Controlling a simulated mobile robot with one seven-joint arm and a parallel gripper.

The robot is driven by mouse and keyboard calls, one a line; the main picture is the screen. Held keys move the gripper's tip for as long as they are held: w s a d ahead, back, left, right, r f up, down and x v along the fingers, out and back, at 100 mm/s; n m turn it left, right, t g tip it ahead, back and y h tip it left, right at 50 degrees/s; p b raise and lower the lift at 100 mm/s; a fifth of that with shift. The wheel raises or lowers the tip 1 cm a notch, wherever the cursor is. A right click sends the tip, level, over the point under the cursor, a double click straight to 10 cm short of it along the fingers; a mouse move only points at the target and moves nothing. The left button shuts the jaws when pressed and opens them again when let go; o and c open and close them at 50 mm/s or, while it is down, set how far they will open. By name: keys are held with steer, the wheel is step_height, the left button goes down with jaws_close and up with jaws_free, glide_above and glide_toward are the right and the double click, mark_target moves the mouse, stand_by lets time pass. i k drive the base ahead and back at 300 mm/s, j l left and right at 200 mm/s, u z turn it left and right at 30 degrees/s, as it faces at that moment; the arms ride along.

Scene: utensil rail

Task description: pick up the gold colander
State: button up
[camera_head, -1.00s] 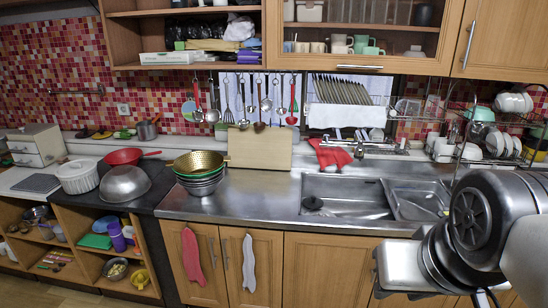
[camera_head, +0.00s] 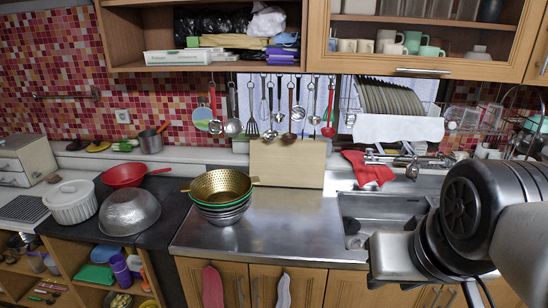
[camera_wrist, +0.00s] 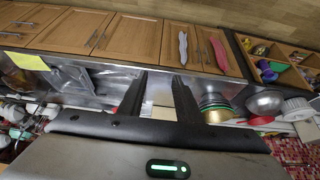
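The gold colander (camera_head: 220,184) sits on top of a stack of bowls (camera_head: 222,214) at the left end of the steel counter. Its two small handles stick out left and right. In the wrist view the colander (camera_wrist: 214,101) and its stack appear just right of my right finger, partly hidden by it. My gripper (camera_wrist: 162,85) shows there with its two fingers apart and nothing between them. It is away from the colander. In the head view my arm is at the lower right, and the fingertips cannot be made out.
A metal bowl (camera_head: 130,212), a white lidded pot (camera_head: 71,202) and a red pan (camera_head: 124,176) stand left of the stack. A cutting board (camera_head: 287,163) leans behind it. The counter (camera_head: 282,222) right of the stack is clear up to the sink (camera_head: 365,206).

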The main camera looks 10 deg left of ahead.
mark_target(218, 187)
steer(key=i+j, duration=0.4)
steer(key=j, duration=0.15)
steer(key=i+j, duration=0.75)
steer(key=j, duration=0.3)
